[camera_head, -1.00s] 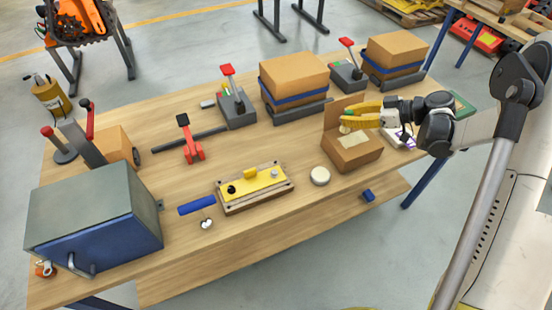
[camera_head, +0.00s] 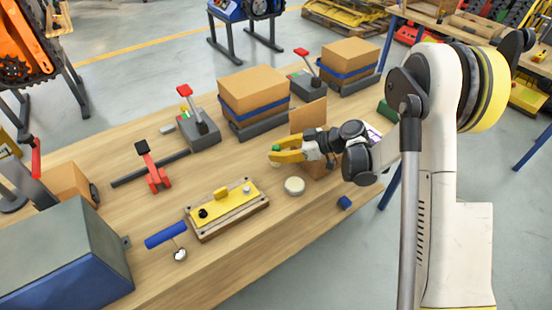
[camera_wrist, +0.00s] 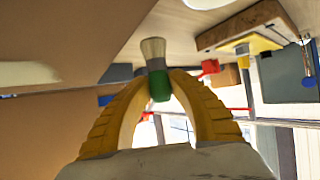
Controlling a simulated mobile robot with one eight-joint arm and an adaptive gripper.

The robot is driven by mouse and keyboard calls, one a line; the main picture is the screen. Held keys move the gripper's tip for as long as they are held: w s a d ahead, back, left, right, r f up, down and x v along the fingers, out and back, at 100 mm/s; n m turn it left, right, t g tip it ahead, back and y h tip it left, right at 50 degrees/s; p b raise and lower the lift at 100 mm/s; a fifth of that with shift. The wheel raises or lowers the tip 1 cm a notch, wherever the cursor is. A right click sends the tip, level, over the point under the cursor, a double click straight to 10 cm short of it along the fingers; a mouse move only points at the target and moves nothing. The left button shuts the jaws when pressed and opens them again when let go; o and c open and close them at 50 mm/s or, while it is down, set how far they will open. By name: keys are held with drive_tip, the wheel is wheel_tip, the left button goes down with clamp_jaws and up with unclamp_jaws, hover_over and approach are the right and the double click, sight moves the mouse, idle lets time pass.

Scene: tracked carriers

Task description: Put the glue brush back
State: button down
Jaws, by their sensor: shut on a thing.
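My gripper (camera_head: 274,155) has yellow fingers and is shut on the glue brush (camera_head: 276,148), held above the table beside the open carton. In the wrist view, the brush (camera_wrist: 158,84) shows a green part between the fingertips and a pale, wider end pointing up in the picture. A round, cream-topped item (camera_head: 294,185) lies on the table just below and right of the fingertips; I cannot tell whether it is a glue pot. The brush is clear of the table.
The open carton (camera_head: 308,116) stands behind my gripper, its flap raised and its body partly hidden. A yellow-topped fixture (camera_head: 230,204) and a blue-handled tool (camera_head: 166,235) lie to the left. Strapped boxes (camera_head: 254,92) stand behind. A small blue block (camera_head: 344,202) lies near the front edge.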

drive_tip(key=shift+f, duration=1)
drive_tip(key=shift+f+b, duration=0.1)
drive_tip(key=shift+b, duration=0.2)
drive_tip(key=shift+f, duration=0.15)
drive_tip(key=c, duration=1.3)
unclamp_jaws()
drive_tip(key=shift+r, duration=0.2)
